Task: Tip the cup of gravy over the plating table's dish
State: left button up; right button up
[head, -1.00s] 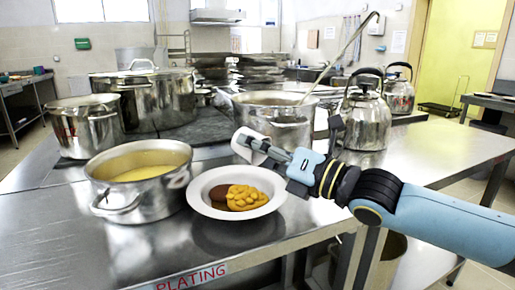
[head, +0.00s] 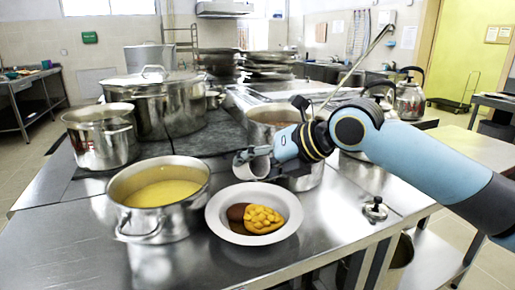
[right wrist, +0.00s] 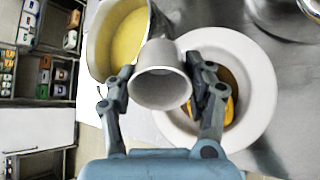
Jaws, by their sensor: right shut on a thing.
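My right gripper (head: 262,158) is shut on the pale grey cup (head: 254,168), held above the dish's back edge and tilted. In the right wrist view the cup (right wrist: 160,88) sits between both fingers of the gripper (right wrist: 160,82), with the dish (right wrist: 262,80) behind it. No gravy stream shows, and I cannot tell what is inside the cup. My left gripper is out of view.
An open pot of yellow liquid (head: 127,220) stands just left of the dish. A small metal piece with a dark knob (head: 375,209) lies to the right. The table front is clear.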

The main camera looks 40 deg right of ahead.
jog(key=g+p, duration=0.3)
jog(key=p, duration=0.1)
jog(key=g+h+p, duration=0.1)
jog(key=g+p, duration=0.2)
jog(key=p, duration=0.2)
jog(key=r+g+h+p, duration=0.1)
jog(key=g+p, duration=0.2)
jog(key=p, duration=0.1)
jog(key=shift+w+a+m+g+p, duration=0.2)
jog(key=shift+w+m+g+p, duration=0.1)
jog(key=shift+p, duration=0.05)
jog(key=shift+f+g+h, duration=0.4)
jog(key=shift+g+h, duration=0.1)
jog(key=shift+g, duration=0.7)
jog(key=r+p, duration=0.1)
jog(key=p, duration=0.1)
jog(key=r+p, duration=0.2)
jog(key=shift+s+d+r+p, duration=0.15)
jog(key=shift+s+r+p, duration=0.1)
jog(key=shift+p, duration=0.1)
jog(key=shift+w+r, duration=0.1)
jog(key=shift+w, duration=0.05)
